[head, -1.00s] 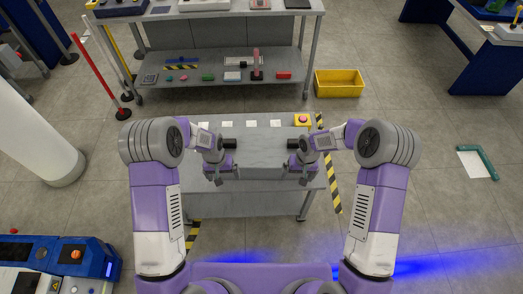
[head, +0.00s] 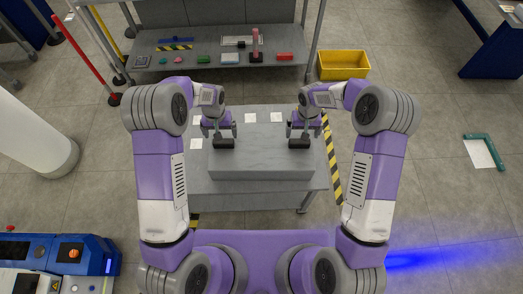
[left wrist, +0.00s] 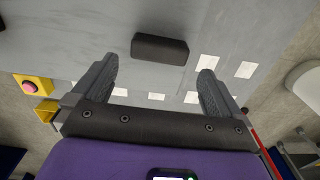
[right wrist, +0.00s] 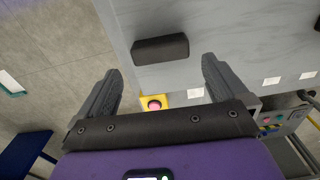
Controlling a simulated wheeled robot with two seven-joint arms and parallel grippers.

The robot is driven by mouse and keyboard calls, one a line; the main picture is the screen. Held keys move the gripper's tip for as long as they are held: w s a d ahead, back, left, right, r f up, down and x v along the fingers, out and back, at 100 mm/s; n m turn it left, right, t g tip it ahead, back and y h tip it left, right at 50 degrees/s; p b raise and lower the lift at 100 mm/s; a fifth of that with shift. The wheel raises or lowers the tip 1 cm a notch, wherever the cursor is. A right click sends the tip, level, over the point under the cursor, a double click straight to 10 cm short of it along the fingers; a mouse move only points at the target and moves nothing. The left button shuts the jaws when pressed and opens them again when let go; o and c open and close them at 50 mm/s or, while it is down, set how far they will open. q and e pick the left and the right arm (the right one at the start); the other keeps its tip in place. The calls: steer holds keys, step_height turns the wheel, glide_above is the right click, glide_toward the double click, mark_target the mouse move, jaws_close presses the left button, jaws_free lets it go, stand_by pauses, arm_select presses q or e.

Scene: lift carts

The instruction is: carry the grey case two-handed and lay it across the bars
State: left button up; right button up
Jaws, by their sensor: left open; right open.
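The grey case (head: 262,168) lies flat on a grey table, with two black handles on its top. The left handle (head: 223,143) also shows in the left wrist view (left wrist: 160,48). The right handle (head: 299,143) also shows in the right wrist view (right wrist: 160,49). My left gripper (left wrist: 157,70) is open and empty, with the left handle just ahead of its fingertips. My right gripper (right wrist: 162,70) is open and empty, with the right handle just ahead of its fingertips. Neither gripper visibly touches a handle. I cannot make out the bars.
The table (head: 255,197) carries several white squares and a yellow box with a red button (right wrist: 155,103). Behind it stands a shelf unit (head: 215,72) with small coloured objects. A yellow bin (head: 343,65) sits on the floor beside it. The floor to the right is largely clear.

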mark_target(223, 140)
arm_select(q)
step_height(223, 140, down, 7)
steer(key=shift+w+f, duration=0.1)
steer(key=shift+f, duration=0.1)
arm_select(e)
step_height(223, 140, down, 7)
steer(key=shift+w+f, duration=0.1)
steer(key=shift+f, duration=0.1)
arm_select(q)
steer(key=c, duration=1.7)
arm_select(e)
steer(key=c, duration=1.7)
arm_select(q)
steer(key=shift+w+r, duration=0.15)
steer(key=shift+r, duration=0.05)
arm_select(e)
steer(key=shift+w+r, duration=0.15)
steer(key=shift+r, duration=0.05)
